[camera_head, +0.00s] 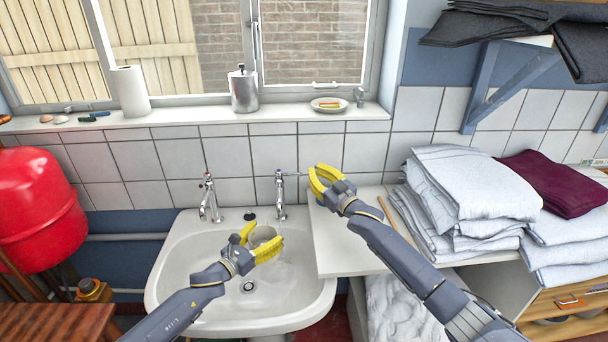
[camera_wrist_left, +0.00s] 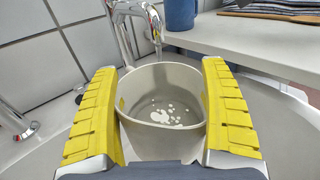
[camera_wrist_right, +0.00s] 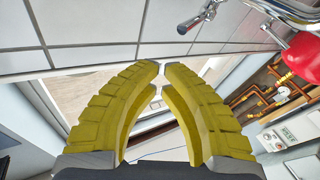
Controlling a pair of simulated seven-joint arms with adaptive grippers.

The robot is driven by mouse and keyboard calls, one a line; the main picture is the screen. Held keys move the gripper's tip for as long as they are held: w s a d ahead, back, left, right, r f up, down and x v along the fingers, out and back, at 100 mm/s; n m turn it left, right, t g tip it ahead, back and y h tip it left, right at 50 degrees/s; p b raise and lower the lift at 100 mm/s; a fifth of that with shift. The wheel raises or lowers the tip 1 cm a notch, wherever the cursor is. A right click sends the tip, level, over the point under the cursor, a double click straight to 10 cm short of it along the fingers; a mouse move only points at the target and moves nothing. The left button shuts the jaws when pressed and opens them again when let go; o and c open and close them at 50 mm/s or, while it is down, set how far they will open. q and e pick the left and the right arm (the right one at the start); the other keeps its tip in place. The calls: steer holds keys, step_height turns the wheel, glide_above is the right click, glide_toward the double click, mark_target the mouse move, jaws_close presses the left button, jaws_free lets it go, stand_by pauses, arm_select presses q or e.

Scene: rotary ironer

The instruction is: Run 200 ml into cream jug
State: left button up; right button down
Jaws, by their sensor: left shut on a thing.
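The cream jug (camera_head: 262,236) is in the white basin (camera_head: 170,279), under the right-hand tap (camera_head: 280,192). My left gripper (camera_head: 257,244) is shut on the jug, with one yellow finger on each side. In the left wrist view the jug (camera_wrist_left: 190,88) is seen from above, with clear liquid and white patches at its bottom. My right gripper (camera_head: 318,183) is empty, near the shelf's left end. Its fingertips (camera_wrist_right: 162,68) are close together with a narrow gap.
A red-marked tap (camera_head: 207,200) stands at the basin's left. A white shelf (camera_head: 345,255) adjoins the right, with folded laundry (camera_head: 465,185) on it. A blue mug (camera_wrist_left: 181,14) stands on that shelf. A red tank (camera_head: 35,210) is at far left.

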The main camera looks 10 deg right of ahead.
step_height(320, 180, down, 4)
steer(key=w+d+m+g+h, duration=0.1)
steer(key=d+m+g+h, duration=0.2)
steer(key=m, duration=2)
steer(key=w+a, duration=0.6)
steer(key=shift+f+t+h, duration=0.2)
steer(key=shift+t+h, duration=0.1)
steer(key=shift+t, duration=0.1)
